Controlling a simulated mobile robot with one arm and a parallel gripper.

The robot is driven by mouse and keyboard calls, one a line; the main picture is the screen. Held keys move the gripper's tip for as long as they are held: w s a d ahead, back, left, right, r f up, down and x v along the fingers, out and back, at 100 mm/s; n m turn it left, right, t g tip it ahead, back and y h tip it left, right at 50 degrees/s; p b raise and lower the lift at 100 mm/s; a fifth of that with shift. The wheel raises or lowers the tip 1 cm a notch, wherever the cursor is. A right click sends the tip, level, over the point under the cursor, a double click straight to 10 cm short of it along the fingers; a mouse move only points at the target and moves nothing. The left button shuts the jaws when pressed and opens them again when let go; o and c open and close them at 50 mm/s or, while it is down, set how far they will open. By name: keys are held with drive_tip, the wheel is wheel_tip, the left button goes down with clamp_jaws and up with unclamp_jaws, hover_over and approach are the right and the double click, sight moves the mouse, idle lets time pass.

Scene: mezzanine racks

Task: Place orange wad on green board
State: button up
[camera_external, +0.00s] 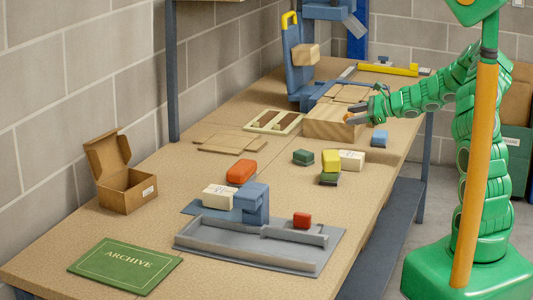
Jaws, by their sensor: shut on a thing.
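My gripper (358,116) is at the far right part of the bench, just over the front of a wooden block (329,124). It is shut on a small orange wad (349,117) that shows at its fingertips; the wad is partly hidden by the fingers. I cannot tell whether the wad touches the block. A flat green board (125,265) marked "ARCHIVE" lies at the near left corner of the bench, far from my gripper. Its top is bare.
A grey tray (250,250) with a blue fixture (252,200) stands right of the board. An open cardboard box (125,190) is behind it. A rounded orange-red block (241,171) and several small coloured blocks lie mid-bench. A blue stand (297,65) rises at the back.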

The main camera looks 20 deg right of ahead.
drive_tip(key=s+a+n+g+y, duration=0.1)
drive_tip(key=s+a+n+g, duration=0.1)
drive_tip(key=a, duration=1.3)
drive_tip(key=s+a+r+n+g+y, duration=0.1)
drive_tip(key=s+a+n+g, duration=0.2)
drive_tip(key=a, duration=1.1)
drive_tip(key=s+a+r+n+g+y, duration=0.1)
drive_tip(key=s+a+n+g+y, duration=0.1)
drive_tip(key=a, duration=1.3)
drive_tip(key=shift+s+a+n+g, duration=0.2)
drive_tip(key=shift+s+n+g, duration=0.25)
drive_tip(key=shift+s, duration=0.45)
drive_tip(key=shift+s+a+n+g, duration=0.15)
drive_tip(key=shift+s+n+g, duration=0.1)
drive_tip(key=shift+s+g, duration=0.5)
drive_tip(key=s+a+r+n+g+h, duration=0.1)
drive_tip(key=s+a+n+g, duration=0.3)
drive_tip(key=s+a, duration=1.15)
drive_tip(key=s+a+r+n+g+h, duration=0.15)
drive_tip(key=s+a+n+g, duration=0.3)
drive_tip(key=s+a, duration=1.15)
hover_over(123, 267)
drive_tip(key=shift+m, duration=0.45)
drive_tip(key=shift+w+f, duration=0.1)
drive_tip(key=shift+f, duration=6.6)
drive_tip(key=shift+f, duration=0.15)
